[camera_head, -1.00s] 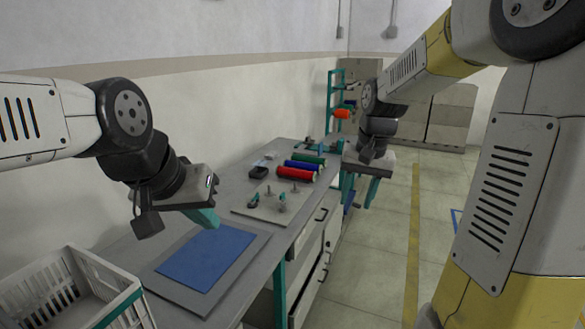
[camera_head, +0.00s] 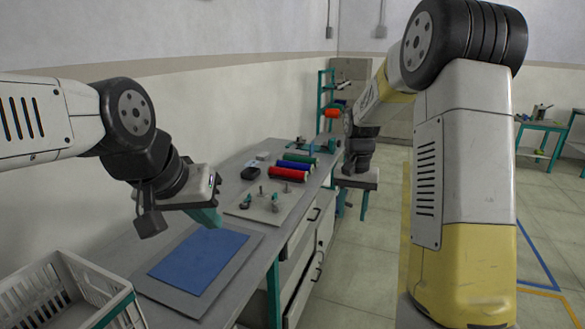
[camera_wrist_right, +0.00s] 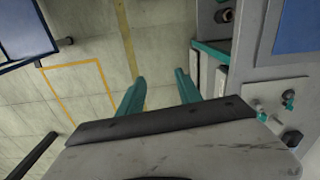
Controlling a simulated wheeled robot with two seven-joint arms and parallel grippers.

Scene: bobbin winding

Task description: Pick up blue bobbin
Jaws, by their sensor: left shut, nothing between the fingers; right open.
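The blue bobbin (camera_head: 294,165) lies on its side on the grey workbench (camera_head: 232,172), between the red bobbin (camera_head: 288,174) and the green bobbin (camera_head: 301,158). My right gripper (camera_head: 352,204) is open and empty, off the bench's right edge and to the right of the bobbins. In the right wrist view its two teal fingers (camera_wrist_right: 160,92) stand apart over the floor, with no bobbin visible there. My left gripper (camera_head: 208,217) is shut and empty above the blue mat (camera_head: 198,262), well short of the bobbins.
A pale plate with small metal and teal fittings (camera_head: 262,203) lies in front of the bobbins. A dark object (camera_head: 254,173) sits to their left. A white crate (camera_head: 72,293) is at the near left.

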